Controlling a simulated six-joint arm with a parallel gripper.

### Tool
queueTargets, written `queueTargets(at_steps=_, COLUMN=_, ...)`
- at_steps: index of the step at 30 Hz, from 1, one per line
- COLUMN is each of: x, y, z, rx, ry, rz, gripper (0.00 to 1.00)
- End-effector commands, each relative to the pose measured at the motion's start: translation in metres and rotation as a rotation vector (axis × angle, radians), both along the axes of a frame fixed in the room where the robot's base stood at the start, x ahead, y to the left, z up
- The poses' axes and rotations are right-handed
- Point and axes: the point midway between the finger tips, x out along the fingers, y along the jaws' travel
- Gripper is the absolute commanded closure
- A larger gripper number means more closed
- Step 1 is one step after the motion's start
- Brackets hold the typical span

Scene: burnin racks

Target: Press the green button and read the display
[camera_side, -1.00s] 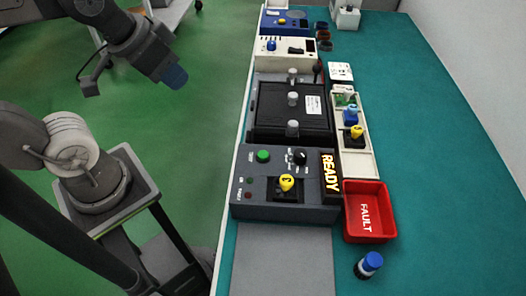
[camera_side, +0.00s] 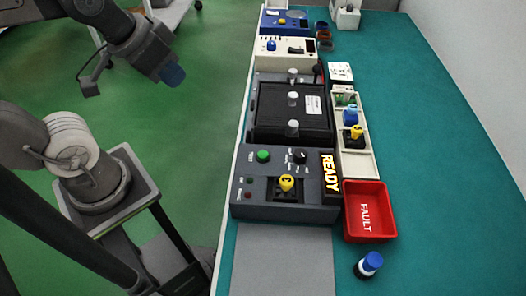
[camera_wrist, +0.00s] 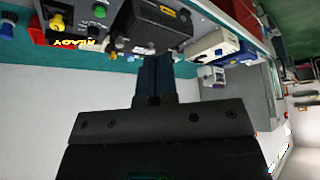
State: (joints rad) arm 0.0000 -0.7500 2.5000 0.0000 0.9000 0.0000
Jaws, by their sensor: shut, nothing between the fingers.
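The grey test unit (camera_side: 250,210) stands on the teal bench, with a round green button (camera_side: 263,156) on its top left. Its display (camera_side: 329,172) reads READY in lit yellow letters. A yellow-topped part (camera_side: 286,183) sits in the black socket. My gripper (camera_side: 174,76) has blue fingertips and is shut and empty. It is over the green floor, left of the bench and well apart from the button. In the wrist view, the closed fingers (camera_wrist: 153,72) point toward the bench; the green button (camera_wrist: 99,12) and inverted READY display (camera_wrist: 74,42) show at upper left.
A black selector knob (camera_side: 299,157) is right of the button. A red FAULT bin (camera_side: 366,228) and a blue-capped part (camera_side: 369,264) stand at right. A black lidded unit (camera_side: 275,112) is behind, beside a cream tray (camera_side: 358,166). The bench's right side is clear.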

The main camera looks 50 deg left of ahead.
Motion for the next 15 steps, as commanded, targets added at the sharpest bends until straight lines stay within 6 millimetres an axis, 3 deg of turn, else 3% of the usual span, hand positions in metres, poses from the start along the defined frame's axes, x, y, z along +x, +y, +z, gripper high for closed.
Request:
queueTargets(at_steps=10, x=0.0001, y=0.0000, z=0.0000, rx=0.003, ry=0.000, rz=-0.003, gripper=1.00)
queueTargets(at_steps=15, x=0.0042, y=-0.0007, z=-0.0016, rx=0.078, ry=-0.002, rz=-0.117, gripper=1.00)
